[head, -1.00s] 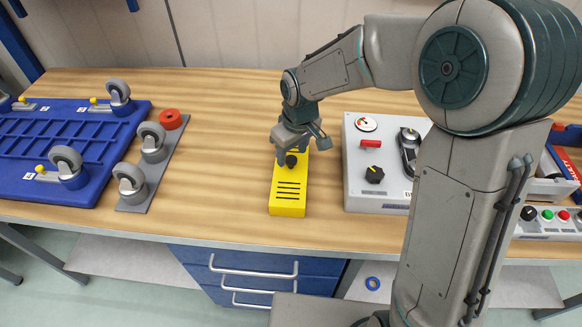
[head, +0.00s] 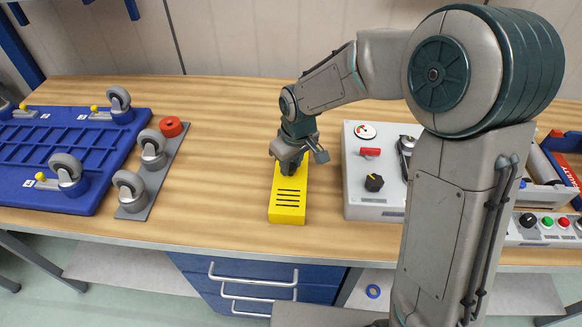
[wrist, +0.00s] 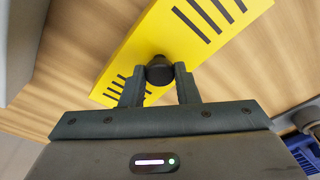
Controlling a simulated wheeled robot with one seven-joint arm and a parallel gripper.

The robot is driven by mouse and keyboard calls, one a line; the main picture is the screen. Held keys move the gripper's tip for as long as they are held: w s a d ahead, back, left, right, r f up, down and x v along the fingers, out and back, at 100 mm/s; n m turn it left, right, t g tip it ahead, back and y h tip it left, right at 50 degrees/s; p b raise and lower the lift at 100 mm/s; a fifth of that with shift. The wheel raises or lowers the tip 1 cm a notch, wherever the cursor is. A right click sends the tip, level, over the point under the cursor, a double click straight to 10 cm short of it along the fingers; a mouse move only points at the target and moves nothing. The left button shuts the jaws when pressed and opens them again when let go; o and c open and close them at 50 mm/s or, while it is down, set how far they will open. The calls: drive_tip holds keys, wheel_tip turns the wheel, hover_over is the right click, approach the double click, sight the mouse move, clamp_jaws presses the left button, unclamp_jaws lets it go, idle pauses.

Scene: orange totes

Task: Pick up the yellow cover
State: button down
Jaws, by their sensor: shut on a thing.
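The yellow cover (head: 288,207) is a long box with black slots, lying on the wooden workbench in the head view. It has a black knob, which shows between my fingers in the wrist view (wrist: 159,70). The yellow cover fills the upper part of the wrist view (wrist: 187,38). My gripper (head: 291,168) is over the cover's far half, pointing down. In the wrist view my gripper (wrist: 158,82) is shut on the knob, one finger on each side. Whether the cover's underside touches the bench cannot be told.
A grey control box (head: 372,196) with knobs stands close to the right of the cover. The bench between plate and cover is clear.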

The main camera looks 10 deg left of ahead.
sight(291, 166)
wheel_tip(291, 166, up, 4)
drive_tip(key=shift+w+f, duration=0.1)
drive_tip(key=shift+f, duration=0.05)
drive_tip(key=s+d+r+b, duration=0.1)
drive_tip(key=s+d+r, duration=0.2)
drive_tip(key=d+r, duration=0.4)
drive_tip(key=d, duration=0.4)
drive_tip(key=shift+s, duration=0.35)
drive_tip(key=shift+d, duration=0.1)
